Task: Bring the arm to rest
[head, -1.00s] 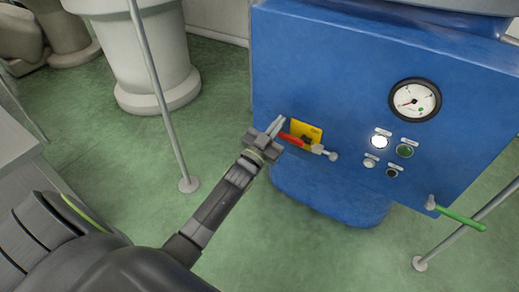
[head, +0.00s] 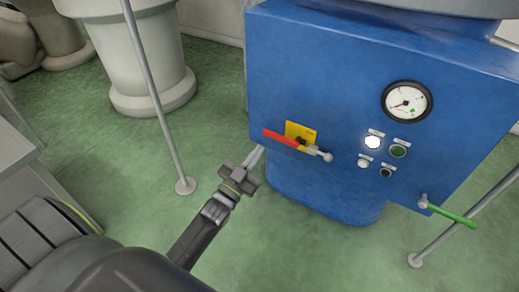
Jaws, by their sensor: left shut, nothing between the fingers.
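My left gripper (head: 256,157) is in the head view, left of the lower left corner of a blue machine cabinet (head: 320,75). Its fingers are shut with nothing between them. The fingertips point up and right, toward the cabinet, and look apart from the red handle. The red handle (head: 281,139) lies slightly tilted across a yellow plate (head: 300,130) on the cabinet front. A grey knob end (head: 327,156) sticks out at its right. My right gripper is not in view.
A gauge (head: 407,101), a lit white lamp (head: 373,142) and a green button (head: 398,151) sit on the cabinet. A green lever (head: 452,215) sticks out at lower right. Thin posts (head: 160,100) stand at left and right. Green floor (head: 120,150) is open at left.

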